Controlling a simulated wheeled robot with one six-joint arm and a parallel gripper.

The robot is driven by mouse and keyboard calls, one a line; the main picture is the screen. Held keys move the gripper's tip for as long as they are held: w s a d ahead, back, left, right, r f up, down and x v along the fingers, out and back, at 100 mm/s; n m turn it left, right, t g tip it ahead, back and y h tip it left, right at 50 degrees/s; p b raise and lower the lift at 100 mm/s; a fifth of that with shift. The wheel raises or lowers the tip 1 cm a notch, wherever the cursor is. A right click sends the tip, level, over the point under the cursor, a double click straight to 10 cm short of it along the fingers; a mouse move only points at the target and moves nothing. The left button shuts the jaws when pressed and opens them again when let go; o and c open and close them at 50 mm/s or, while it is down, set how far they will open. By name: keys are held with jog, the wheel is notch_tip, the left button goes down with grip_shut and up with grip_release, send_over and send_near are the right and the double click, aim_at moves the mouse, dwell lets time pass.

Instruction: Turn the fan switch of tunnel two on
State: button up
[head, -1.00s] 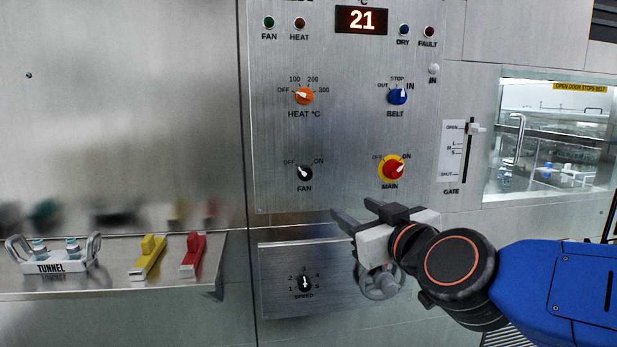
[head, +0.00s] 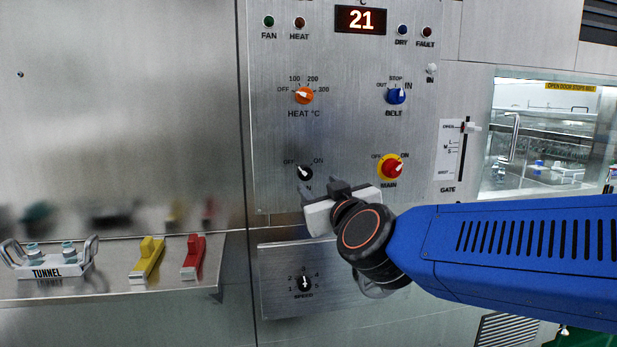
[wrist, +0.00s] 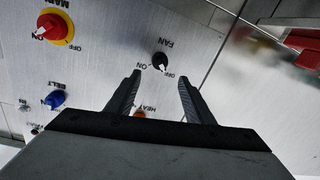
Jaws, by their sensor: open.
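The fan switch (head: 304,172) is a black round knob on the steel control panel (head: 350,140). Its white pointer points up-left toward OFF, with ON to its upper right. The FAN lamp (head: 269,22) at the top is dark green. My gripper (head: 320,185) is open and empty, just below and right of the knob, and it partly hides the FAN label. In the wrist view the fan switch (wrist: 160,60) lies ahead of my open gripper (wrist: 159,80), between the lines of its two fingers and apart from them. No tunnel number is readable on this panel.
The red-and-yellow MAIN knob (head: 392,167) is right of my gripper, turned toward ON. The orange HEAT knob (head: 303,96) and blue BELT knob (head: 397,96) are above. The SPEED knob (head: 304,283) is below. A shelf (head: 110,290) with yellow and red items juts out left.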

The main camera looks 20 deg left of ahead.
aim_at(307, 175)
jog(key=x, duration=0.9)
jog(key=shift+w+a, duration=0.2)
jog(key=shift+w, duration=0.15)
jog(key=c, duration=1)
